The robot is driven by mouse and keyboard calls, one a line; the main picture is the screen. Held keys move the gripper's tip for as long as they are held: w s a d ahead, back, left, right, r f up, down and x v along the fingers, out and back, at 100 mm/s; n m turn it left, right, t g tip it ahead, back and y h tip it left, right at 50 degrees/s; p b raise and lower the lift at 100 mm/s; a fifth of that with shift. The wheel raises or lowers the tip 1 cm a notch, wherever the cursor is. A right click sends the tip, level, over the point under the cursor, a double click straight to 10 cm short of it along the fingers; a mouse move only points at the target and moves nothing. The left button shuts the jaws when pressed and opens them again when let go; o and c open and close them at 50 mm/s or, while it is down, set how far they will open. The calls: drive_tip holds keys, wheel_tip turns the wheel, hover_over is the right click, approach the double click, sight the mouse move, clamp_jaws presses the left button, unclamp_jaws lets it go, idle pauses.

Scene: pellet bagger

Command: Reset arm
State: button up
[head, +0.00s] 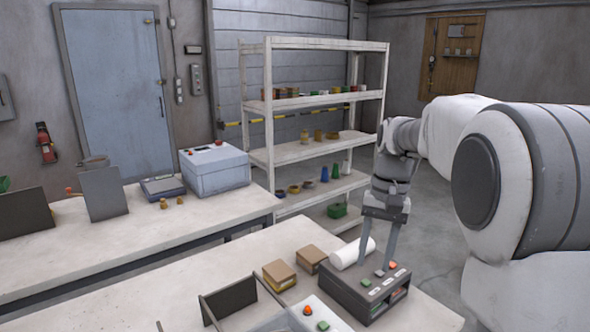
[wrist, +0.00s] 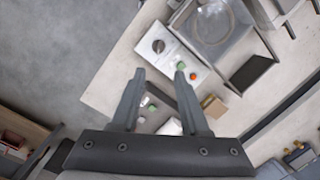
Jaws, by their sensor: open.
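My gripper (head: 375,264) points downward in the head view, with its two grey fingers apart and nothing visible between them. It is over or just behind the dark control box (head: 352,292), which has several buttons on its top. I cannot tell how large the gap between fingertips and box is. In the wrist view my gripper (wrist: 160,74) shows both fingers spread and empty. My arm reaches in from the right of the head view.
A white roll (head: 353,252) and two cardboard boxes (head: 280,274) (head: 312,257) lie beside the control box. A white button panel (head: 318,317) is in front. A shelf rack (head: 268,150) stands behind. A second bench (head: 130,233) is at left. Open floor lies right of the rack.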

drive_tip(key=s+a+r+n+t+h, duration=0.1)
drive_tip(key=s+t, duration=0.5)
drive_tip(key=s, duration=1.5)
drive_tip(key=a+n, duration=0.1)
drive_tip(key=n, duration=0.1)
drive_tip(key=shift+s+r+n+t, duration=0.15)
drive_tip(key=shift+n+t, duration=0.25)
